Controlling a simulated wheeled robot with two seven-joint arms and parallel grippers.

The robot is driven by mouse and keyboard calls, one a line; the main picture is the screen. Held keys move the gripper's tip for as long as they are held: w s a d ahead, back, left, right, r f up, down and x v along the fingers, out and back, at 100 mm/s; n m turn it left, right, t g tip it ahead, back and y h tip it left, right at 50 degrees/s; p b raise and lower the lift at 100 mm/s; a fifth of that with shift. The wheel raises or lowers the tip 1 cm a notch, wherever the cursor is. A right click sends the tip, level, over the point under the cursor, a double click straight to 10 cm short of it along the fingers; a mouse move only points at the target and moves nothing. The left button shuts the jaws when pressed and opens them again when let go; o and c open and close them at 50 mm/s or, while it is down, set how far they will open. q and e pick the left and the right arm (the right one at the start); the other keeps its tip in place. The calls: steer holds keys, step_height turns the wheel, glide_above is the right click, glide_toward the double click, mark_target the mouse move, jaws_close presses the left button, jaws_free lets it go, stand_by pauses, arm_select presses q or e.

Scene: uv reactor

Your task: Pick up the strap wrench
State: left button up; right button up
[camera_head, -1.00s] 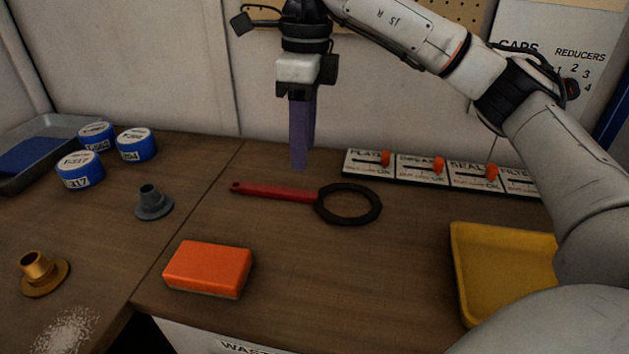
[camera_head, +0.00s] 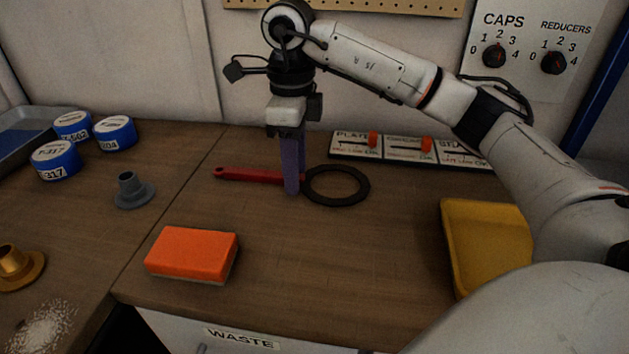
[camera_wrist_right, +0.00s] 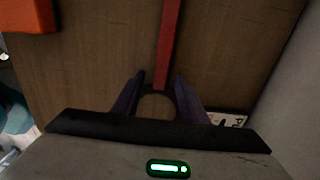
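The strap wrench lies flat on the wooden bench, with a red handle (camera_head: 245,175) to the left and a black ring (camera_head: 366,190) to the right. My right gripper (camera_head: 294,180) points down over the wrench, its purple fingers at the place where handle and ring meet. In the right wrist view, the red handle (camera_wrist_right: 168,45) runs between the two spread fingers (camera_wrist_right: 158,84), with a gap on each side. The part of the wrench at the joint is partly hidden by the fingers. My left gripper is not in view.
An orange sponge-like block (camera_head: 192,253) lies in front of the wrench. A yellow tray (camera_head: 452,240) stands at right and a labelled switch panel (camera_head: 400,149) behind. A grey flanged fitting (camera_head: 132,190) and blue-sided tins (camera_head: 56,161) stand at left. The bench between block and tray is clear.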

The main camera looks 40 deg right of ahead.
jaws_close()
